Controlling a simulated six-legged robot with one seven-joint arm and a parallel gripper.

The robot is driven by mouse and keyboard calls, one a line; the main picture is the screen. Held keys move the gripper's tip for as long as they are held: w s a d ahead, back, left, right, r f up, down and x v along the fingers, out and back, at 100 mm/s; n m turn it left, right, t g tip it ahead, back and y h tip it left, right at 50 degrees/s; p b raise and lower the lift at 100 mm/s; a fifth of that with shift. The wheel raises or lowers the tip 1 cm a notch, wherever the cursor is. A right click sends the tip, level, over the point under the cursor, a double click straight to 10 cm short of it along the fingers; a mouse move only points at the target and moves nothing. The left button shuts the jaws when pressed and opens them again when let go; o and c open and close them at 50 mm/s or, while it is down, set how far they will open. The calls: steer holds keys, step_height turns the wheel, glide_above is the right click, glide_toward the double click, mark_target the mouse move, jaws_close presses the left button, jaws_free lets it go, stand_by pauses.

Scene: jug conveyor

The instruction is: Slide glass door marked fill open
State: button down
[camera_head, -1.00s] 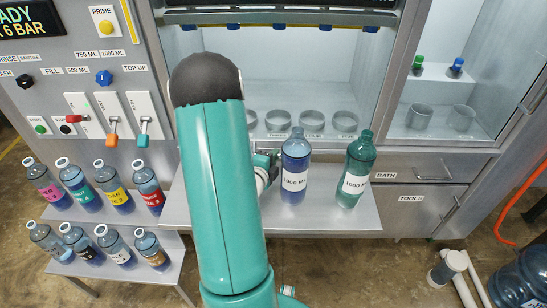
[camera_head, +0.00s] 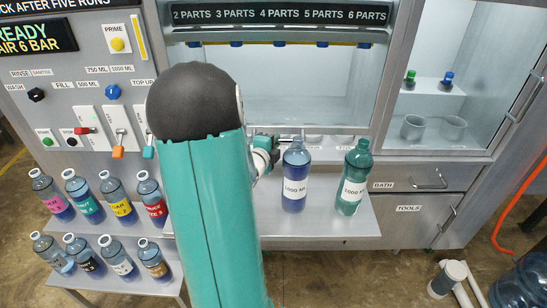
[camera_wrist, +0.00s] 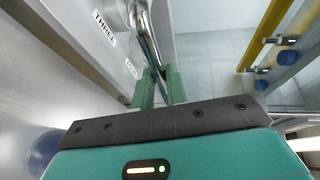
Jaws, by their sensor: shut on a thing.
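The glass door (camera_head: 300,95) fronts the wide bay in the middle of the head view; its clear pane is hard to make out. A grey rail seems to run along its lower edge, with a narrow strip below it. No fill mark is readable on it. My gripper (camera_head: 265,152) is at the bay's lower left, partly hidden behind my teal arm. In the wrist view its green fingers (camera_wrist: 158,88) are shut on a chrome bar handle (camera_wrist: 147,38). How the handle joins the door is not clear.
Two 1000 ML bottles, blue (camera_head: 295,185) and green (camera_head: 355,185), stand on the shelf (camera_head: 325,220) just right of my gripper. Several labelled bottles (camera_head: 85,195) stand at left below the control panel (camera_head: 70,90). A glass-fronted cabinet (camera_head: 435,80) is at right.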

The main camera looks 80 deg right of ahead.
glide_toward(275, 62)
steer(key=s+d+r, duration=0.1)
steer(key=s+d, duration=0.2)
steer(key=shift+s+a+r, duration=0.1)
steer(key=shift+s+a, duration=0.05)
steer(key=c, duration=1.4)
jaws_free()
steer(key=shift+a, duration=0.2)
